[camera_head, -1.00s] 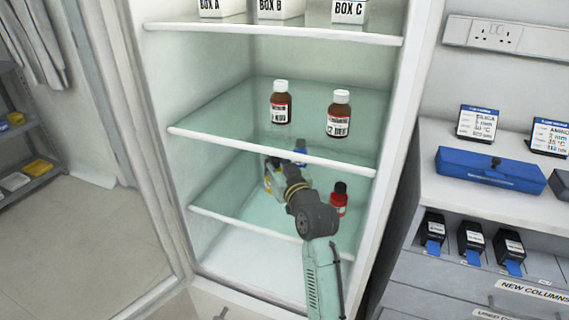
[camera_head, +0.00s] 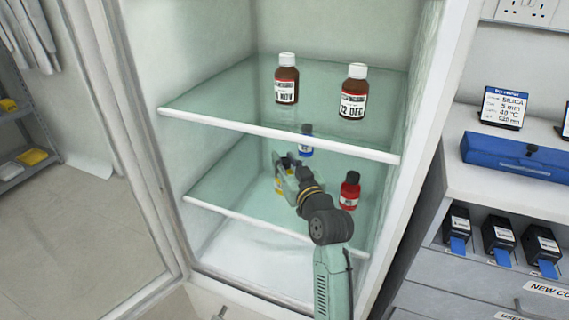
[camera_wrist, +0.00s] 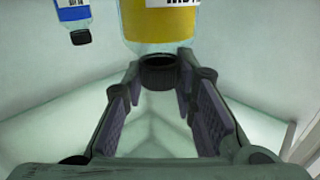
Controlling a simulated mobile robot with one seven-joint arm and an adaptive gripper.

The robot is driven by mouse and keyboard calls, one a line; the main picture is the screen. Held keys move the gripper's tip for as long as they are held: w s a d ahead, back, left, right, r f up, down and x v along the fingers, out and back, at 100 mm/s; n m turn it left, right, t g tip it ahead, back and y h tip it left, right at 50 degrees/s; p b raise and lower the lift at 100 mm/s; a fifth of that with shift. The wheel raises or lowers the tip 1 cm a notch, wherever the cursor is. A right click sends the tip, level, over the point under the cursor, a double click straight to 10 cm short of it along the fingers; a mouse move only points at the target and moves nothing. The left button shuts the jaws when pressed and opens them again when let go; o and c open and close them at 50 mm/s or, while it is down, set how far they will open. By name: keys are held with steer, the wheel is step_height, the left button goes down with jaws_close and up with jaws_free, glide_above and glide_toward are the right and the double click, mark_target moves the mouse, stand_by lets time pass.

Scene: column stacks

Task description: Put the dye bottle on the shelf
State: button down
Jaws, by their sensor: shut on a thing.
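My gripper (camera_head: 284,172) is inside the cabinet at the lower glass shelf (camera_head: 225,207), below the upper one. It is shut on the black cap (camera_wrist: 160,74) of a dye bottle with a yellow label (camera_wrist: 160,22). In the head view the yellow-labelled bottle (camera_head: 279,186) is mostly hidden by my gripper. I cannot tell whether its base touches the shelf. A bottle with a blue label (camera_head: 305,143) stands behind, and also shows in the wrist view (camera_wrist: 72,14). A red bottle (camera_head: 350,190) with a black cap stands to the right.
Two brown bottles with white caps, one left (camera_head: 287,80) and one right (camera_head: 353,93), stand on the upper shelf (camera_head: 215,100). Its white front edge (camera_head: 270,134) runs above my gripper. The cabinet's right wall (camera_head: 412,130) is close to the red bottle.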

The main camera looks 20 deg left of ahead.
steer(key=shift+s+r, duration=0.1)
steer(key=shift+r, duration=0.05)
steer(key=c, duration=1.3)
jaws_free()
steer(key=shift+f, duration=0.2)
steer(key=shift+r, duration=0.15)
steer(key=b+v, duration=0.3)
steer(key=v, duration=0.9)
steer(key=shift+d, duration=0.1)
